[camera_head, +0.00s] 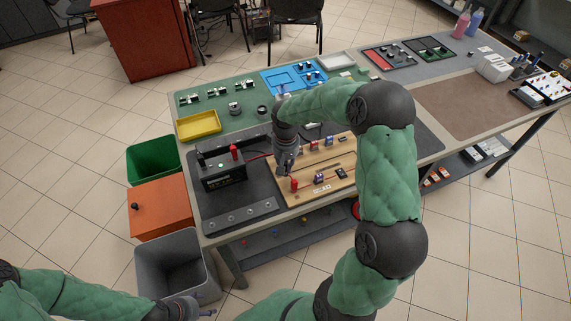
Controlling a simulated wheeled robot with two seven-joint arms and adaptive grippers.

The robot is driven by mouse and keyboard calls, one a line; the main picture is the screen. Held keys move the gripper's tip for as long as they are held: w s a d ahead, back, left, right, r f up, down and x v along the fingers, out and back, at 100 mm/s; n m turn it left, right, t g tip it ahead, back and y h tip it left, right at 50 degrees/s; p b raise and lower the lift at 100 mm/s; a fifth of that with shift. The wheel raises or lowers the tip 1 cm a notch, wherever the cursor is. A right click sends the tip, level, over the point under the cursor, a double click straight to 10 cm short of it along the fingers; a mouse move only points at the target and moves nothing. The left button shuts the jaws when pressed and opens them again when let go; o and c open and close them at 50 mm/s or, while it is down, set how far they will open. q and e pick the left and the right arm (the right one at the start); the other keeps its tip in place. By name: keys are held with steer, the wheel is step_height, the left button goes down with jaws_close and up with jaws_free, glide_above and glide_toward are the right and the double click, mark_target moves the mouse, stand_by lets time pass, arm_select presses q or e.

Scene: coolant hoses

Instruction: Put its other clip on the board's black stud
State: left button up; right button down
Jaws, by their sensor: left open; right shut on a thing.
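The wooden board (345,148) lies on the dark mat in the middle of the table. It carries a red post (294,185) at its near left and a small black part (340,173) at its near right; I cannot tell for sure that this is the black stud. My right gripper (285,170) points down over the board's left edge, shut on a clip that it mostly hides. A red lead (256,156) runs toward it from a red clip (234,152) on the black power unit (222,173). My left gripper (204,310) is open, low at the bottom, away from the table.
A yellow tray (198,125) and a blue tray (283,80) lie on the table's far side. My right arm covers the board's right side. A grey strip (240,217) lies along the near edge. Bins stand left of the table.

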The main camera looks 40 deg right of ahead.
steer(key=shift+f, duration=0.45)
stand_by(1.3)
steer(key=c, duration=1.1)
jaws_free()
steer(key=shift+o, duration=0.2)
steer(key=shift+o, duration=1.3)
step_height(320, 180, up, 9)
steer(key=p, duration=0.6)
